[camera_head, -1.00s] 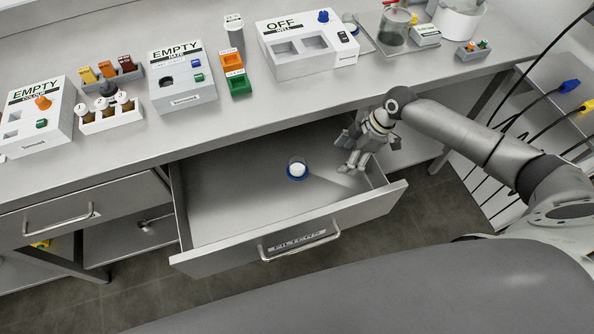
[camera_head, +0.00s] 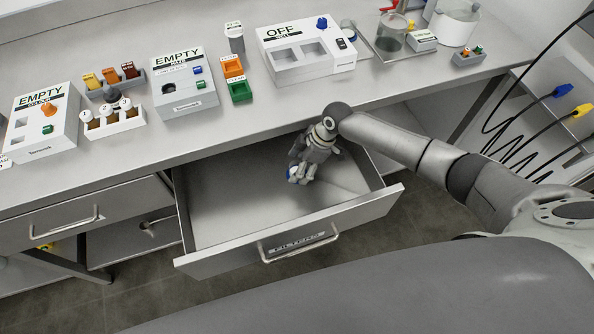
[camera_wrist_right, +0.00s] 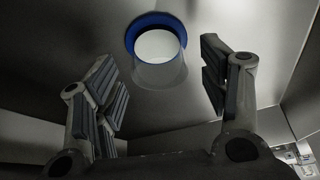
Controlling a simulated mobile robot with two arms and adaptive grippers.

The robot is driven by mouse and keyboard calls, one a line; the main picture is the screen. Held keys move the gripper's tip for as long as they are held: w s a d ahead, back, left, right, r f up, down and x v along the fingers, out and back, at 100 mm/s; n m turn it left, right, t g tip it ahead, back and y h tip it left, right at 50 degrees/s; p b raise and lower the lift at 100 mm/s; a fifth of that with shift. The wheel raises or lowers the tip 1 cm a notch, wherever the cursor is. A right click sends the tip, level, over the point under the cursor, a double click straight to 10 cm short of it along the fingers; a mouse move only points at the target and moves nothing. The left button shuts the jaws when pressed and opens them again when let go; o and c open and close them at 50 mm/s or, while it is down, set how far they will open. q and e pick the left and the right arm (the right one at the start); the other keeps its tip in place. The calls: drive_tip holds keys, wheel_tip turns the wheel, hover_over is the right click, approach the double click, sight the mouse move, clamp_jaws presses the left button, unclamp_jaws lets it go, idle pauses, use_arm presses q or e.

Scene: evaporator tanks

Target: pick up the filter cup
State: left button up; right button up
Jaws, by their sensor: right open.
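The filter cup (camera_wrist_right: 158,50) has a blue rim and a white inside, and stands in the open drawer (camera_head: 225,205). In the head view only a bit of the cup (camera_head: 292,174) shows, since my right gripper (camera_head: 301,177) covers most of it. In the right wrist view my right gripper (camera_wrist_right: 165,90) is open, with one finger pad to each side and the cup ahead, between the fingers' lines. I see no contact between the pads and the cup. My left gripper is not in view.
The drawer front with its handle (camera_head: 300,246) and the drawer's side walls surround the gripper. The worktop edge hangs over the drawer's back. On the worktop stand a white box marked OFF (camera_head: 306,50), two boxes marked EMPTY and small coloured trays. The rest of the drawer floor looks bare.

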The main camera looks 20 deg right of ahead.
drive_tip(key=shift+x, duration=1.05)
drive_tip(key=c, duration=1.1)
